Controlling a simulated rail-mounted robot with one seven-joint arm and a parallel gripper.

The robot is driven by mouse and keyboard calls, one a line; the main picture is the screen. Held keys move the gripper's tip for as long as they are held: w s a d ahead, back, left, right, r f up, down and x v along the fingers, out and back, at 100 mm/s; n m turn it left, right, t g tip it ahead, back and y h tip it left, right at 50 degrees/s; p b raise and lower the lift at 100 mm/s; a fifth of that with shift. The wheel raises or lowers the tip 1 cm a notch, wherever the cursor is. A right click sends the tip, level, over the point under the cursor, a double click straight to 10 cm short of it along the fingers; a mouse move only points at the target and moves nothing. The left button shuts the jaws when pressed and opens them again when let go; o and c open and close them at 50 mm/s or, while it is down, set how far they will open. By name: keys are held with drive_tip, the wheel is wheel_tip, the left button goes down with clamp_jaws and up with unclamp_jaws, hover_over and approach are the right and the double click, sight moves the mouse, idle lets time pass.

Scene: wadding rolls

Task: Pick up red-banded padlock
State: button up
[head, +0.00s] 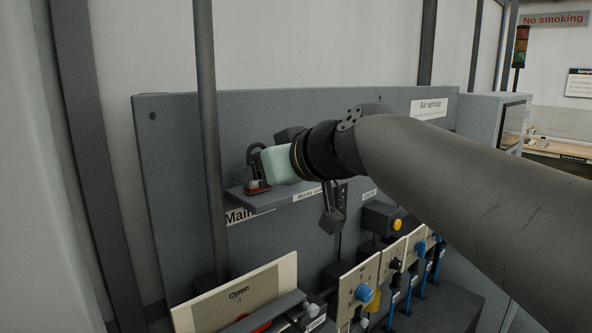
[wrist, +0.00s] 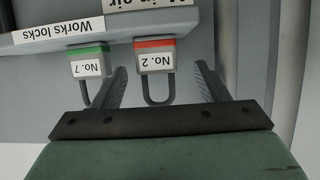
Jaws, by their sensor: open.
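The red-banded padlock (wrist: 155,58) has a grey shackle and a white label reading "No. 2". In the wrist view it appears upside down at the shelf edge. In the head view its red base (head: 257,188) shows at the left end of the shelf, partly covered by my gripper. My gripper (wrist: 161,68) is open, with one dark finger on each side of this padlock and a gap to the right finger. The left finger lies between it and the green-banded padlock (wrist: 89,63), labelled "No. 7". Whether the fingers touch either padlock cannot be told.
The shelf (wrist: 185,22) carries a "Works locks" label and is fixed to a grey panel (head: 180,150). A vertical pole (head: 207,120) stands close left of the gripper. Below are an "Open" plate (head: 238,293) and several plates with blue knobs.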

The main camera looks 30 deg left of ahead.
drive_tip(key=shift+p+x, duration=1)
drive_tip(key=shift+x, duration=1.75)
drive_tip(key=shift+w+d, duration=0.15)
drive_tip(key=c, duration=1.2)
